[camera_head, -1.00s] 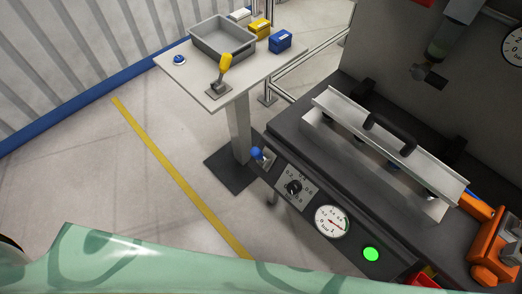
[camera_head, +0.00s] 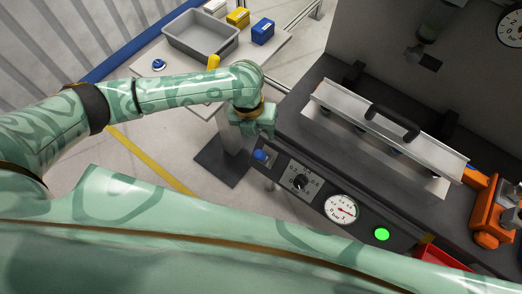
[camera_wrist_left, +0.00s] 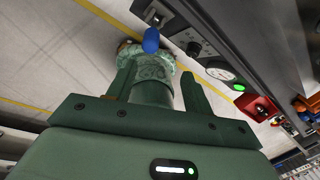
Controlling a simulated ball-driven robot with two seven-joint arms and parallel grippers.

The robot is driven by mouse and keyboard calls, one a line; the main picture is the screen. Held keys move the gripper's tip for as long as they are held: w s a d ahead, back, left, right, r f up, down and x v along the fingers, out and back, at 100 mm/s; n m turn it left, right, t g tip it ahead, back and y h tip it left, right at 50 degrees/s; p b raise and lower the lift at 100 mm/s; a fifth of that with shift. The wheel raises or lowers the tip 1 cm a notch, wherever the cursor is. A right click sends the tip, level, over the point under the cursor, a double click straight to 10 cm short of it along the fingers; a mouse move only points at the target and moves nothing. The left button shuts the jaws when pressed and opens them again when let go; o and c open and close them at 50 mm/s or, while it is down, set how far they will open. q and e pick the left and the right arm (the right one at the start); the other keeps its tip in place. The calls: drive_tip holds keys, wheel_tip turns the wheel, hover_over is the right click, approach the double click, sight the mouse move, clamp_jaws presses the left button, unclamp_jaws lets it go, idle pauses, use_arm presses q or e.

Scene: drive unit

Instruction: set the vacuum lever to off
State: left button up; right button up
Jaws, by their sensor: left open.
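A small lever with a blue grip (camera_head: 261,155) sits at the left end of the control panel, in a metal mount. No label on it can be read. It also shows in the left wrist view (camera_wrist_left: 151,40), just beyond my fingertips and roughly in line with the gap between them. My left gripper (camera_head: 257,133) is just above and beside this lever in the head view. My right gripper is not in view.
The panel also carries a black dial (camera_head: 299,182), a pressure gauge (camera_head: 341,209) and a lit green button (camera_head: 382,234). A metal fixture with a black handle (camera_head: 391,123) stands behind. The side table holds a grey bin (camera_head: 201,40) and small boxes.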

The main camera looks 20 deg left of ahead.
sight(260, 156)
use_arm(q)
drive_tip(key=shift+m+y, duration=0.3)
drive_tip(key=shift+m, duration=0.3)
drive_tip(key=f+b, duration=0.2)
drive_tip(key=f, duration=0.5)
drive_tip(key=f+b, duration=0.3)
drive_tip(key=f, duration=0.5)
drive_tip(key=shift+d+f, duration=0.2)
drive_tip(key=shift+f, duration=0.1)
clamp_jaws()
